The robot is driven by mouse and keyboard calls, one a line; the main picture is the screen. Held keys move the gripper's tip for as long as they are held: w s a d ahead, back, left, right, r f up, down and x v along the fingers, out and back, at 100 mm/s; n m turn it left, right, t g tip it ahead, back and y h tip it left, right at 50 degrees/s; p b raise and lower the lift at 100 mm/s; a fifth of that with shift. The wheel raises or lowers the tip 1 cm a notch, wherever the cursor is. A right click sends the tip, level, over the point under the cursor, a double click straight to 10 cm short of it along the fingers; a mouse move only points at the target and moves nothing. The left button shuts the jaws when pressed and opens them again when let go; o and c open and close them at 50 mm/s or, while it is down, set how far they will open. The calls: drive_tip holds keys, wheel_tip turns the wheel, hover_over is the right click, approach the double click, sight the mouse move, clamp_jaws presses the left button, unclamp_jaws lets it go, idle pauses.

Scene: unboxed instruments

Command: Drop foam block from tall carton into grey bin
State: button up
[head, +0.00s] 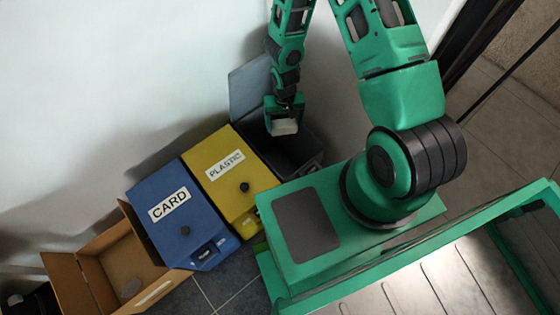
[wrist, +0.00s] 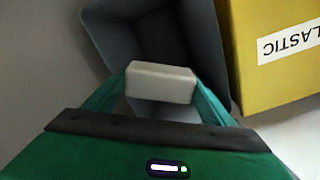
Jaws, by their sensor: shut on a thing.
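My gripper (head: 284,113) points down and is shut on a whitish foam block (head: 284,127). In the wrist view the foam block (wrist: 160,82) sits between the two green fingers of my gripper (wrist: 160,90). The grey bin (head: 312,166) stands open, its grey lid (head: 249,88) raised against the wall. The block hangs over the bin's opening in the head view. In the wrist view the grey bin (wrist: 205,50) lies behind and beyond the block. The tall carton (head: 95,262) is open at the lower left; a round grey thing lies in it.
A yellow bin (head: 232,185) marked PLASTIC stands directly left of the grey bin, and a blue bin (head: 178,225) marked CARD stands beyond it. Both are closed. My green base and tray fill the lower right. A white wall runs behind the bins.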

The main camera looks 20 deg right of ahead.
drive_tip(key=shift+d+f, duration=0.1)
drive_tip(key=shift+f, duration=2.25)
drive_tip(key=o, duration=1.1)
drive_tip(key=shift+r, duration=0.1)
wheel_tip(320, 180, up, 11)
drive_tip(key=shift+f, duration=0.2)
